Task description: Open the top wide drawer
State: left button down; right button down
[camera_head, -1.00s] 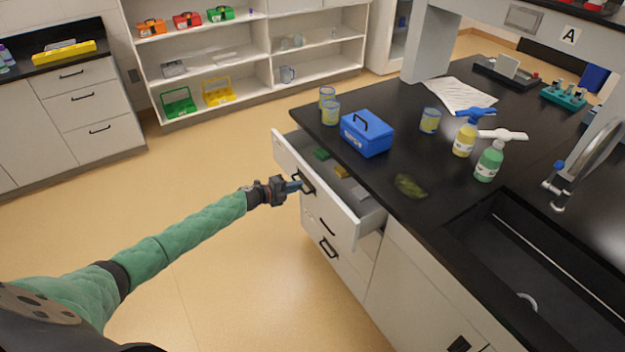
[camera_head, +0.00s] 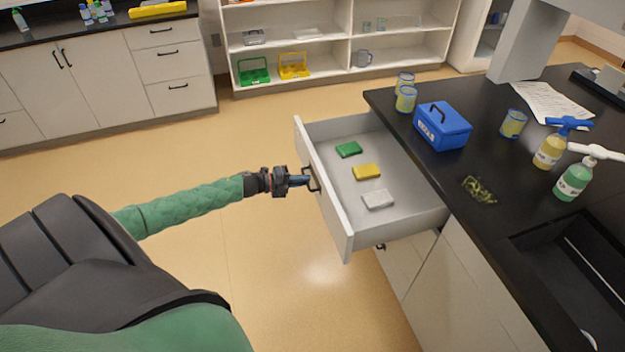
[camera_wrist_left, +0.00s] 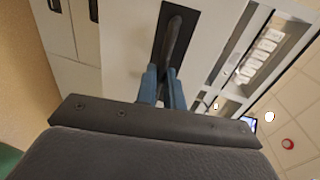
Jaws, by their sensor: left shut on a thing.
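The top wide drawer (camera_head: 331,208) is pulled well out from under the black counter. Its floor shows a green block (camera_head: 349,149), a yellow block (camera_head: 367,172) and a white block (camera_head: 378,199). My left gripper (camera_head: 308,181) is at the front of the drawer, shut on its dark handle (camera_head: 314,178). In the left wrist view, the blue fingers of the left gripper (camera_wrist_left: 162,88) close around the handle bar (camera_wrist_left: 173,42). My right gripper is not in view.
The black counter (camera_head: 470,220) carries a blue toolbox (camera_head: 441,126), several jars, bottles, a paper and a sink (camera_head: 575,250). Lower drawers are shut beneath. The tan floor (camera_head: 270,255) in front is clear. Shelves (camera_head: 330,45) and white cabinets stand behind.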

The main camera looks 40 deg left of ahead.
pick_arm(q)
jog(key=shift+s+a, duration=0.25)
jog(key=shift+s, duration=0.15)
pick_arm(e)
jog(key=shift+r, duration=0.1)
pick_arm(q)
jog(key=c, duration=1.5)
grip_release()
jog(key=shift+a, duration=0.1)
